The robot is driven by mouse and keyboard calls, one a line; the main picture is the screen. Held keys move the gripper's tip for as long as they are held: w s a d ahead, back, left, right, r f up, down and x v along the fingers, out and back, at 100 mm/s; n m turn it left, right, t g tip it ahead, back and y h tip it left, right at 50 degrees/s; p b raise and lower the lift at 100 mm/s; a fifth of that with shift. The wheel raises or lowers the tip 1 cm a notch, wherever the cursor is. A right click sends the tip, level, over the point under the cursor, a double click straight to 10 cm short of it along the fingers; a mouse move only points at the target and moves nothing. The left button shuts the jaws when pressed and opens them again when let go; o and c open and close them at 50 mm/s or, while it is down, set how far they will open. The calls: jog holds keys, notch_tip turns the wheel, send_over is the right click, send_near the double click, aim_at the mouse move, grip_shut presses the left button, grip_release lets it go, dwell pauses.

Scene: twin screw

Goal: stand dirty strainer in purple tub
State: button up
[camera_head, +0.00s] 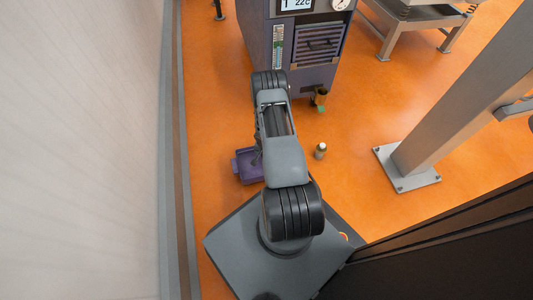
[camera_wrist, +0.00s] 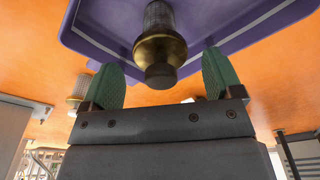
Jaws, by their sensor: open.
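The purple tub (camera_head: 247,167) sits on the orange floor, left of my arm and partly hidden by it. In the wrist view the tub (camera_wrist: 235,35) fills the top. A strainer with a mesh body and brass collar (camera_wrist: 160,48) ends in a dark knob towards the camera. It appears within the tub's outline; whether it touches the tub floor cannot be told. My gripper (camera_wrist: 163,78) is open, its green fingertips apart on either side of the strainer's knob end, with visible gaps.
A small pale-bodied strainer-like item (camera_head: 320,151) stands on the floor right of my arm. A grey post (camera_head: 440,110) is at right and a pale wall (camera_head: 90,150) at left.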

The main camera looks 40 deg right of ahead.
jog(key=w+a+r+n+p, duration=0.1)
jog(key=a+r+n, duration=0.15)
jog(key=r, duration=0.95)
jog(key=w+a+r+n+h+p, duration=0.1)
jog(key=a+r, duration=0.3)
jog(key=r, duration=0.8)
jog(key=w+a+r+n+p, duration=0.1)
jog(key=a+r+n+p, duration=0.15)
jog(key=r, duration=0.95)
jog(key=s+a+r+n+t+y, duration=0.1)
jog(key=s+a+r+n, duration=0.5)
jog(key=s+a+r, duration=0.7)
notch_tip(320, 180, up, 2)
jog(key=shift+s+a+t+y+b, duration=0.4)
jog(key=shift+a+y, duration=0.1)
jog(key=shift+y, duration=0.1)
